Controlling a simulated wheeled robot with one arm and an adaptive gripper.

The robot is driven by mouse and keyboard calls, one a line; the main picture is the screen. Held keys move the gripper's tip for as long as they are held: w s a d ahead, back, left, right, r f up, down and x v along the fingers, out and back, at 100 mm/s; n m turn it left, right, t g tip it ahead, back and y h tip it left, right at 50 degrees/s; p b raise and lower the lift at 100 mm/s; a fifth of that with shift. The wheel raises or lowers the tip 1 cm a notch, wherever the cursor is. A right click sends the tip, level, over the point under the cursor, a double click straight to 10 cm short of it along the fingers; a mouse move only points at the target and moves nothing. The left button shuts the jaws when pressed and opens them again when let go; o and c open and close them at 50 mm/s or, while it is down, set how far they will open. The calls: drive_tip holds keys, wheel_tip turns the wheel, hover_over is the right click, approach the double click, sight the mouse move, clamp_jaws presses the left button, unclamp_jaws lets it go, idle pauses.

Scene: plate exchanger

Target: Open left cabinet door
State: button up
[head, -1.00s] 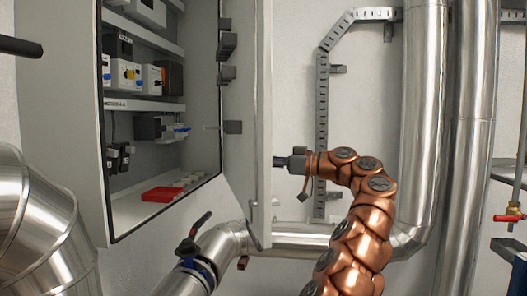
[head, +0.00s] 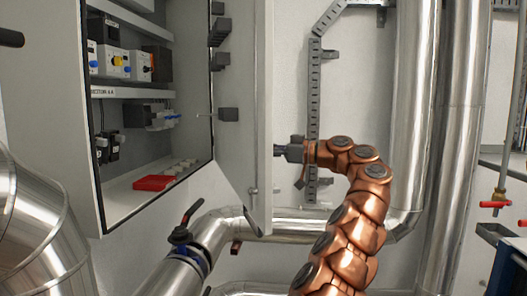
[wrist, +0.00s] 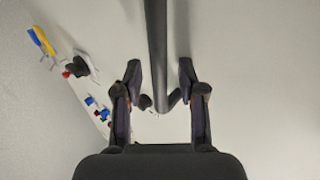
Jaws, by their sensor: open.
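The grey cabinet (head: 85,215) is at the left in the head view, with its interior exposed. Its door (head: 243,100) stands out from the cabinet's right side, seen at a steep angle. My gripper (head: 278,150) is just right of the door's outer edge; its small fingers are hard to make out there. In the wrist view my gripper (wrist: 158,95) is open, its two fingers apart. A dark bar (wrist: 157,50) runs down between the fingers over a pale surface. I cannot tell whether the fingers touch it.
Switches (head: 118,64) and a red tray (head: 153,183) are inside the cabinet. A silver pipe with a valve (head: 182,235) runs below it. Tall silver pipes (head: 418,110) stand right of my arm. A wide pipe (head: 40,230) is at the lower left.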

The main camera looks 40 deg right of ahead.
drive_tip(key=v, duration=1.2)
drive_tip(key=shift+r, duration=0.15)
idle(0.7)
